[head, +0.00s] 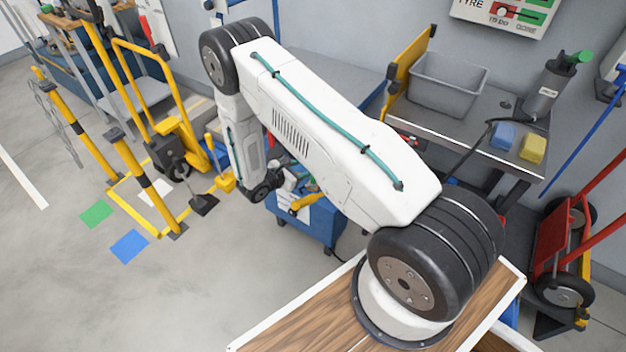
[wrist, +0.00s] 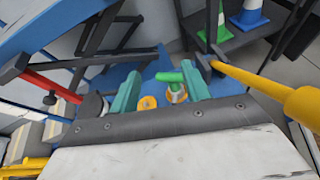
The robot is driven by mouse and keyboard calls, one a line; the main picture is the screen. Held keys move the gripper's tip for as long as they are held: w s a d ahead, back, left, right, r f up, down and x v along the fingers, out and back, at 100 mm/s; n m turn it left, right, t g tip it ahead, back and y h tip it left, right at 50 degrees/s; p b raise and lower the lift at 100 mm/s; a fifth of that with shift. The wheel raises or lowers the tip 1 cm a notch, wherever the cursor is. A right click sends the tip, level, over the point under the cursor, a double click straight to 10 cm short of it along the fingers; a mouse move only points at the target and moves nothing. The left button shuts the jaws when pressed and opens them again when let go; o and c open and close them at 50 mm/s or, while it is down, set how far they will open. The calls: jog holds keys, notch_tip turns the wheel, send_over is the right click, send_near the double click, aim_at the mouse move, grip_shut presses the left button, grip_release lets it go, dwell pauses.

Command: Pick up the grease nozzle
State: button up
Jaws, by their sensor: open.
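My gripper (wrist: 161,80) is open, with its two teal fingers apart above a blue surface. A small fitting with a green lever and a pale metal and yellowish body (wrist: 176,95) shows between the fingers, close to the right one. It may be the grease nozzle, but I cannot tell for sure. An orange-yellow round piece (wrist: 147,103) lies to its left, also between the fingers. The lower parts of both are hidden by the dark edge of my gripper. In the head view my arm reaches over a low blue cart (head: 318,222), and the items there are too small to tell apart.
In the head view, a bench (head: 455,118) holds a grey bin (head: 448,84) and a grey canister (head: 549,85).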

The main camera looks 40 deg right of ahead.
aim_at(311, 181)
jog(key=f+n, duration=0.1)
jog(key=f, duration=0.2)
jog(key=s+d+f+n+t, duration=0.1)
jog(key=f, duration=0.5)
jog(key=shift+s+d+f+n+y, duration=0.2)
jog(key=shift+f+n+y, duration=0.1)
jog(key=shift+n+y, duration=0.1)
jog(key=x, duration=0.3)
jog(key=w+x, duration=0.1)
jog(key=x, duration=0.1)
jog(key=shift+d+r, duration=0.3)
grip_shut()
